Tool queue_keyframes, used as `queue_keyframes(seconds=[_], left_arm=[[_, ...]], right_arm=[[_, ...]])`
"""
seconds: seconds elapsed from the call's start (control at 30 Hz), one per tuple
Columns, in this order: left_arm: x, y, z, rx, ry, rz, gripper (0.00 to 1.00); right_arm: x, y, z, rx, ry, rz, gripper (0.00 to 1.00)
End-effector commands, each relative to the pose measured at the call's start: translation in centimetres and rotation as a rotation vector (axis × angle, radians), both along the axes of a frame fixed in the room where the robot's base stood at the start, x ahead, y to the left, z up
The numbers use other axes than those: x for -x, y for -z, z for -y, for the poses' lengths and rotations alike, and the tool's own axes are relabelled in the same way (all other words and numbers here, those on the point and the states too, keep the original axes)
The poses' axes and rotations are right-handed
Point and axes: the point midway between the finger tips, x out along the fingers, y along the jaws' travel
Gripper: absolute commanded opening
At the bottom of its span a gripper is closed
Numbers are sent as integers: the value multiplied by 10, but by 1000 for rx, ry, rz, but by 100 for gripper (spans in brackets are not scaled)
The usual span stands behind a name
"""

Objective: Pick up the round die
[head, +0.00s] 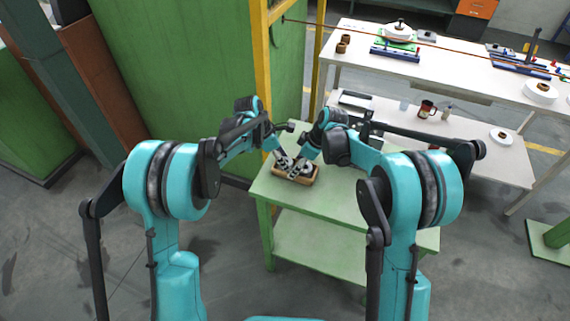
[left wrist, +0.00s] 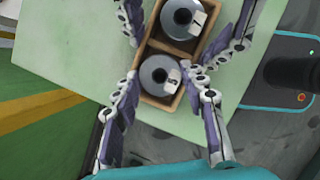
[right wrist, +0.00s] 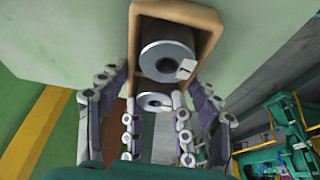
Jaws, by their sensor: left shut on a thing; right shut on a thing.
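Two round grey dies with dark bores sit in a small wooden box on the green table (head: 270,190). In the left wrist view, one die (left wrist: 160,75) lies between the fingers of my left gripper (left wrist: 161,78); it bears a small white label. The right wrist view shows a labelled die (right wrist: 165,60) between the fingertips of my right gripper (right wrist: 155,80), with a second die (right wrist: 154,102) below. Both grippers are shut at the dies; exact contact with die or box wall is unclear.
The wooden box (head: 281,174) has low walls close to the fingers. Both grippers are close together over it. A yellow post (head: 262,75) and green panel (head: 185,70) stand behind.

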Motion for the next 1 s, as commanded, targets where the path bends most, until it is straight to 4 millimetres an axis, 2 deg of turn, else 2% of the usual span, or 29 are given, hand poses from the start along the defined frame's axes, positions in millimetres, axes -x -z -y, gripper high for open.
queue_keyframes(seconds=[0.1, 0.23, 0.5, 0.7, 1.0], left_arm=[[-3, 3, -2, -8, -3, 8, 0], [-3, -10, -2, -7, -3, 7, 0], [-1, -64, -1, -4, -2, 4, 0], [-1, -92, -1, -3, -2, 3, 0], [-1, -99, -1, -3, -2, 3, 0]], right_arm=[[3, -1, -2, -4, -5, -6, 30], [3, -1, -2, -4, -5, -6, 31], [2, 0, -1, -2, -3, -2, 31], [1, 0, -1, -1, -3, -2, 31], [1, 0, 0, 0, -3, -1, 31]])
